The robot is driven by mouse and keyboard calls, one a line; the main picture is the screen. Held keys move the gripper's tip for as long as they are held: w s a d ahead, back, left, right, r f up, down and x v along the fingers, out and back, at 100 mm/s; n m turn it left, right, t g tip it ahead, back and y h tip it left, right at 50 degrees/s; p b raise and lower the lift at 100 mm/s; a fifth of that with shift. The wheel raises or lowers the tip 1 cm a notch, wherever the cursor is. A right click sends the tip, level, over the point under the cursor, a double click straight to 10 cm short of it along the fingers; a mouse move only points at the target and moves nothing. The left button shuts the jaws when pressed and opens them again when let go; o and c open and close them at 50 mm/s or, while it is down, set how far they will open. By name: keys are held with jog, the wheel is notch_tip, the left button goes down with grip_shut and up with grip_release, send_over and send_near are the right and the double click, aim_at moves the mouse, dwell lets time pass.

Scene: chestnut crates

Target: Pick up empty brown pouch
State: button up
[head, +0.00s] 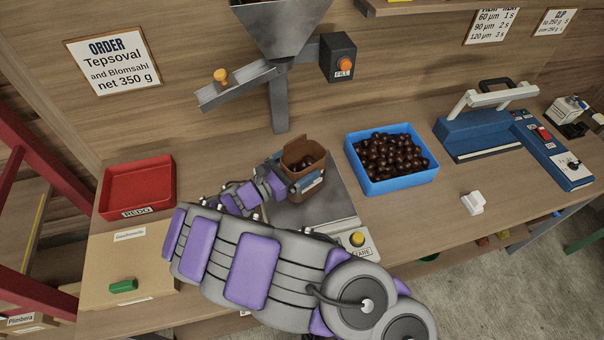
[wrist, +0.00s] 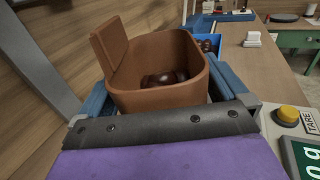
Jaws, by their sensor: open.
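A brown pouch (head: 297,168) stands upright on the scale plate (head: 332,205), its top open and its flap raised. It is not empty: dark glossy chestnuts show inside, clearest in the wrist view, where the pouch (wrist: 165,95) fills the middle. My gripper (head: 307,182) is at the pouch, and its blue fingers lie on either side of it in the wrist view (wrist: 165,88). The jaws are open around the pouch. Finger contact with its sides cannot be made out, and its lower part is hidden behind my gripper.
A metal hopper with chute (head: 281,30) stands behind the scale. A blue crate of chestnuts (head: 378,187) is to the right, with a blue sealer (head: 480,133) beyond. A red tray (head: 106,185) and a cardboard box (head: 103,258) lie left. Bare table shows around the white block (head: 473,203).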

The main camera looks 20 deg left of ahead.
jog(key=c, duration=1.7)
